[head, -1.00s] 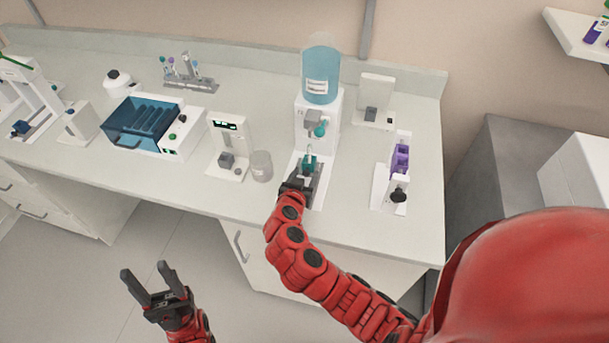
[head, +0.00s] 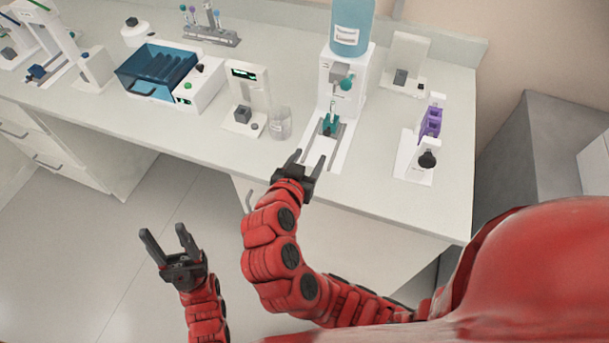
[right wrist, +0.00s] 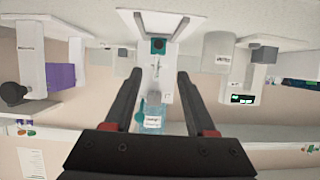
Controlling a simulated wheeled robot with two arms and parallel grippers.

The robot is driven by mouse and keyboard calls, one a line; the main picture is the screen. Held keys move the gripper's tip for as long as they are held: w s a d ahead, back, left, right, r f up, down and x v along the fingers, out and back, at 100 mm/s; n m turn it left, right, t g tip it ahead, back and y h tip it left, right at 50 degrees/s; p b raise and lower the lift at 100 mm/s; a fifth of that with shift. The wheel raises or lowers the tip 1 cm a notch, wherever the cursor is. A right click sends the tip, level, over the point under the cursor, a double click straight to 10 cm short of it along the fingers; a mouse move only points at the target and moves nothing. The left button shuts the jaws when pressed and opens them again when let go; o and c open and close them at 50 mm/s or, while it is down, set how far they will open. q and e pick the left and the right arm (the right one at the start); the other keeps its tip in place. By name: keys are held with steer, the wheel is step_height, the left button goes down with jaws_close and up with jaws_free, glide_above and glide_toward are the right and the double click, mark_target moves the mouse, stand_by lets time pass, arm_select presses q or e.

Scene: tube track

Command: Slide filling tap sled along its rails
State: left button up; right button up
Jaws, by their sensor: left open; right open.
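The filling tap sled, a small piece with a teal top (head: 330,124), sits on its rail base (head: 338,152) below the white dispenser (head: 337,85) with a blue bottle on top. The teal top also shows in the right wrist view (right wrist: 158,46), beyond my open fingers. My right gripper (head: 310,156) is open and empty, apart from the sled, at the near end of the rail base by the bench's front edge. My left gripper (head: 166,232) is open and empty, low over the floor, away from the bench.
A clear jar (head: 280,123) and a white device with a green display (head: 246,98) stand left of the rails. A stand with a purple part (head: 431,122) and black knob is to the right. The bench top between the rails and that stand is clear.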

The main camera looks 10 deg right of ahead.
steer(key=v, duration=0.3)
steer(key=shift+s, duration=0.3)
stand_by(0.3)
